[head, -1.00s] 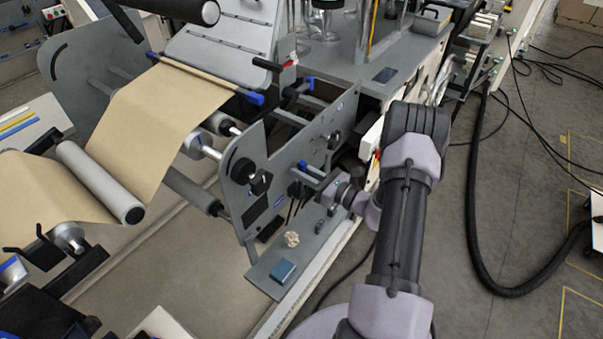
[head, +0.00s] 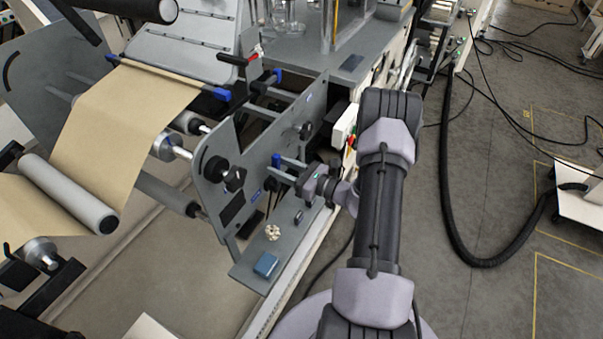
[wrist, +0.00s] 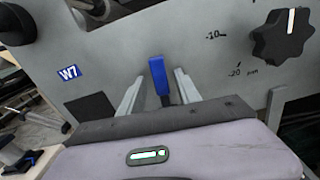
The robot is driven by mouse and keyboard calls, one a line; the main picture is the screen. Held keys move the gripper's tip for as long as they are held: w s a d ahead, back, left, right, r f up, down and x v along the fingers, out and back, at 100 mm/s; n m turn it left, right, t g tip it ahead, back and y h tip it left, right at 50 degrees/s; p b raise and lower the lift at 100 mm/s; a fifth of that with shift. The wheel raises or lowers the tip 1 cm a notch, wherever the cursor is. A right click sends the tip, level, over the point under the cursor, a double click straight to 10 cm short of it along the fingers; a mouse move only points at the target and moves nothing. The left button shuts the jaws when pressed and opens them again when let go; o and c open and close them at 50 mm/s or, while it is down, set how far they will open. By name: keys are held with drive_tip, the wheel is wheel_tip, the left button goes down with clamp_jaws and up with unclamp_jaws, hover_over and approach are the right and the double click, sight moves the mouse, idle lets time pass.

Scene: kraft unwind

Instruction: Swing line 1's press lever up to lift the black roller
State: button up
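A lever with a blue handle (wrist: 158,72) sticks out from the grey side plate (wrist: 215,65) in the wrist view, roughly upright in that picture. It also shows as a small blue tip in the head view (head: 276,159). My gripper (head: 284,168) is at this lever, with its two fingers apart, one on each side of the handle. Gaps show between the handle and both fingers. The lever's base is partly hidden behind my gripper body. A black roller (head: 125,7) shows at the top left of the head view; I cannot tell whether this lever moves it.
A black knob (wrist: 283,35) with a printed scale sits right of the lever. A W7 label (wrist: 69,72) is on its left. Brown paper web (head: 120,125) runs at left. A black hose (head: 455,210) lies on the floor at right.

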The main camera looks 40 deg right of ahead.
drive_tip(key=p+v, duration=0.3)
drive_tip(key=v, duration=1.3)
drive_tip(key=shift+s, duration=0.1)
